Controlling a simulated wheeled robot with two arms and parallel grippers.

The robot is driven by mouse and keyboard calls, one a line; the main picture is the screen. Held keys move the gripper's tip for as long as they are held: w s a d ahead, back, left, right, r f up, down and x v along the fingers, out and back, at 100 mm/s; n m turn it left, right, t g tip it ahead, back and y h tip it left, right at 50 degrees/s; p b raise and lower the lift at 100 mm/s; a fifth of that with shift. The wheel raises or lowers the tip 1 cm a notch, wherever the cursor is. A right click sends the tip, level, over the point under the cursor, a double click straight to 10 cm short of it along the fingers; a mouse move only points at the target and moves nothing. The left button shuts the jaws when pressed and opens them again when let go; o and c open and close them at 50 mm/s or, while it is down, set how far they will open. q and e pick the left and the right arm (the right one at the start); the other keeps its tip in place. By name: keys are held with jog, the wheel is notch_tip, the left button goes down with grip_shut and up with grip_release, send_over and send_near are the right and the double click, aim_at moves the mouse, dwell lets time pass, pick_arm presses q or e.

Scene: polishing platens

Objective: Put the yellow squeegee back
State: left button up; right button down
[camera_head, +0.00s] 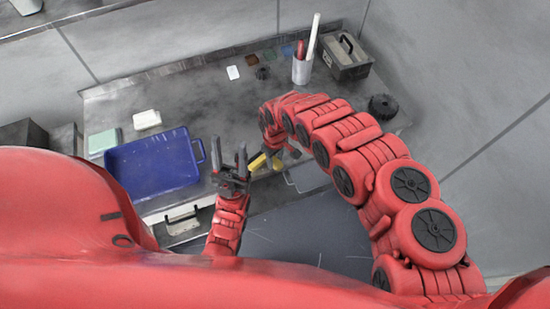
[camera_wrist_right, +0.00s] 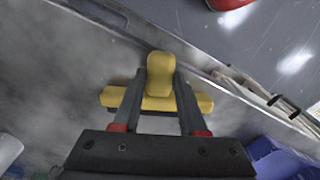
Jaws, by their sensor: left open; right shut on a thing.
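The yellow squeegee (camera_wrist_right: 158,75) is between the fingers of my right gripper (camera_wrist_right: 160,98) in the right wrist view, its handle gripped and its wide yellow bar crossing behind the fingers. In the head view the squeegee (camera_head: 258,161) shows as a small yellow piece near the front edge of the table, partly hidden by my right gripper (camera_head: 272,152). I cannot tell whether it touches the table. My left gripper (camera_head: 238,165) is open and empty, pointing up beside the blue tray, to the left of the squeegee.
A blue tray (camera_head: 198,150) lies at the table's front left, with a green block (camera_head: 103,141) and a white block (camera_head: 147,119) nearby. At the back stand a cup with sticks (camera_head: 302,70) and a dark caddy (camera_head: 346,60). The table's middle (camera_head: 215,105) is mostly clear.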

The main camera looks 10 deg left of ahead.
jog(key=shift+f, duration=0.15)
jog(key=shift+c, duration=1.8)
grip_release()
